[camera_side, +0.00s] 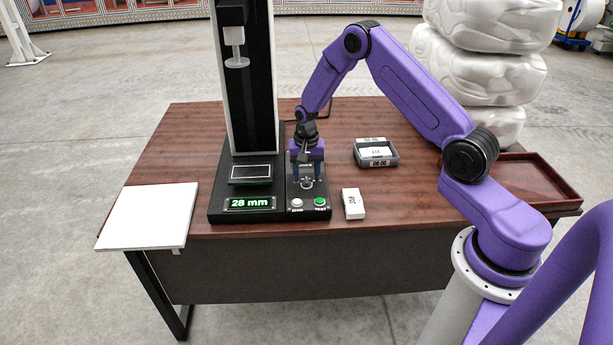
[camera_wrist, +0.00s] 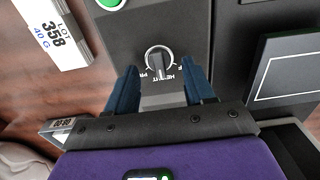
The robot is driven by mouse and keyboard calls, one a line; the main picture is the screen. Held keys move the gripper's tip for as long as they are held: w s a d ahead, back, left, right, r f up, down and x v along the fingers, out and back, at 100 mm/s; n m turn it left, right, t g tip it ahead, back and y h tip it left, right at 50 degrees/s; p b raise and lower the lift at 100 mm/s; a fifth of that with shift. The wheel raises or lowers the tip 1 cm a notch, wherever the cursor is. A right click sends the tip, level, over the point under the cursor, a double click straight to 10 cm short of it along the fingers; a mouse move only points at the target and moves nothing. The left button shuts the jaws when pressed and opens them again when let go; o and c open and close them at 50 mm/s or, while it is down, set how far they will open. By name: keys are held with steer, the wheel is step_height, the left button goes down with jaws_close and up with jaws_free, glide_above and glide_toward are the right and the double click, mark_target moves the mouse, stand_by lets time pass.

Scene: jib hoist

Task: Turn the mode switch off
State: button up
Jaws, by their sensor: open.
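The mode switch (camera_wrist: 160,62) is a round knob with a raised grip bar on the dark control panel. In the wrist view its bar runs roughly up and down the picture. White lettering is printed below it, partly cut off by my fingers, with "F" at the right; I cannot read which mark it points to. In the side view the switch (camera_side: 307,184) is small and partly hidden by my gripper. My gripper (camera_side: 307,176) points down over the panel, open and empty. In the wrist view its blue fingers stand apart on both sides of the knob; contact cannot be told.
A green button (camera_side: 320,202) and a white button (camera_side: 297,203) sit at the panel's front. The tall hoist column (camera_side: 247,100) and a "28 mm" display (camera_side: 249,203) stand left. A white labelled block (camera_side: 353,204) and a grey tray (camera_side: 390,158) lie to the right.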

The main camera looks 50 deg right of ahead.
steer(key=shift+f, duration=0.6)
jaws_close()
steer(key=shift+n, duration=0.3)
steer(key=n, duration=0.5)
steer(key=shift+a, duration=0.1)
steer(key=n, duration=0.6)
steer(key=shift+a, duration=0.1)
steer(key=shift+n, duration=0.3)
